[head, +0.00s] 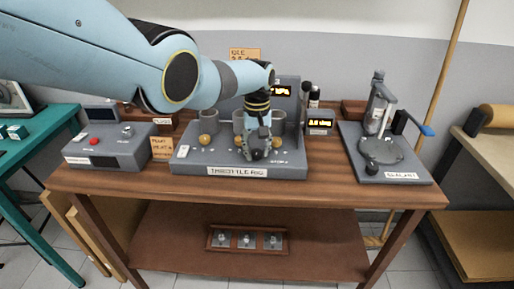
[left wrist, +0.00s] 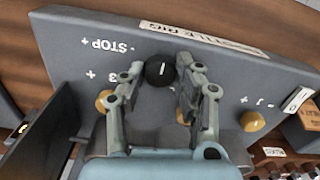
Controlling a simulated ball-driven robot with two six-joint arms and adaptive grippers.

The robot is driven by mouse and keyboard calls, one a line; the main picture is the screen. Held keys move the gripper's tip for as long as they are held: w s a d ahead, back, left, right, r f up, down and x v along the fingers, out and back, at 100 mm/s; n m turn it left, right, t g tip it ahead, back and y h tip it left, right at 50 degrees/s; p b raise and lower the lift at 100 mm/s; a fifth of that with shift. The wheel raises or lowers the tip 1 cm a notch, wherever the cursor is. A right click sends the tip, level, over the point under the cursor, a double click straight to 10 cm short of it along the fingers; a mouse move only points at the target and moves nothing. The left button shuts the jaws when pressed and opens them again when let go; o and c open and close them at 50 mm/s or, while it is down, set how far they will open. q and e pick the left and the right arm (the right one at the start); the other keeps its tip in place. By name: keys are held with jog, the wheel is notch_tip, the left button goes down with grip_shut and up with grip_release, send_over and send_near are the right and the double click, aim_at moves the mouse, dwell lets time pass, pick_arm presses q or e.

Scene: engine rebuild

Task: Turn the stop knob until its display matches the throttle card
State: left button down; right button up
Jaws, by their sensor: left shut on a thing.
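The throttle rig (head: 290,160) is a grey box on the wooden bench, with brass knobs and grey cylinders. My left gripper (head: 256,150) reaches down to its front right part. In the left wrist view, the black stop knob (left wrist: 158,73) with a white mark sits beside the "STOP +" label, between the fingertips of my left gripper (left wrist: 160,76), which is shut on it. A lit display (head: 282,91) is on the rig's back panel, partly covered by my arm. An orange card (head: 245,54) stands behind; its small writing is unclear.
A small yellow-lit display (head: 319,124) stands right of the rig. A grey box with a red button (head: 94,142) is at left, and a stand with a blue lever (head: 405,172) is at right. Brass knobs (left wrist: 252,121) lie close to my fingers.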

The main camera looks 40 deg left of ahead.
aim_at(257, 151)
pick_arm(q)
jog(key=shift+n, duration=0.7)
jog(key=c, duration=0.9)
grip_release()
jog(key=shift+c, duration=0.2)
jog(key=shift+r, duration=0.15)
notch_tip(257, 151, up, 12)
